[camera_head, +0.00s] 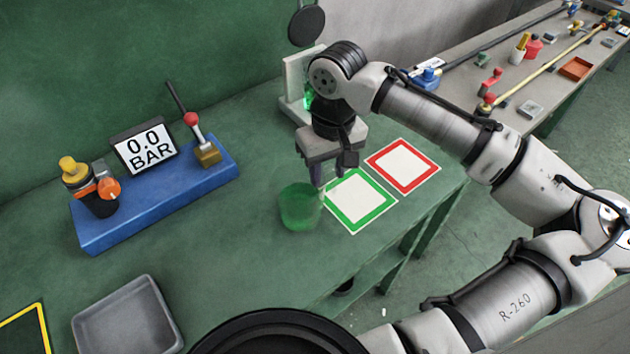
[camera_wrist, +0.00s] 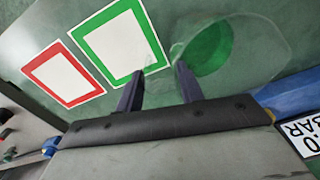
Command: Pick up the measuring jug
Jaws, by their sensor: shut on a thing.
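The measuring jug (camera_head: 300,208) is a clear vessel with green showing in it, on or just above the green bench left of the green-framed square; I cannot tell which. My gripper (camera_head: 322,187) points down at the jug's right side, shut on it. In the wrist view the jug (camera_wrist: 212,50) is a see-through outline with a green disc inside. The gripper's two dark fingers (camera_wrist: 158,82) stand a little apart there, at the jug's near left edge. The exact contact on the clear wall is hard to see.
A green-framed square (camera_head: 359,201) and a red-framed square (camera_head: 403,166) lie right of the jug. A blue base (camera_head: 155,195) with a "0.0 BAR" display (camera_head: 145,146) stands left. A grey tray (camera_head: 127,318) lies front left. A pale stand (camera_head: 294,88) is behind my gripper.

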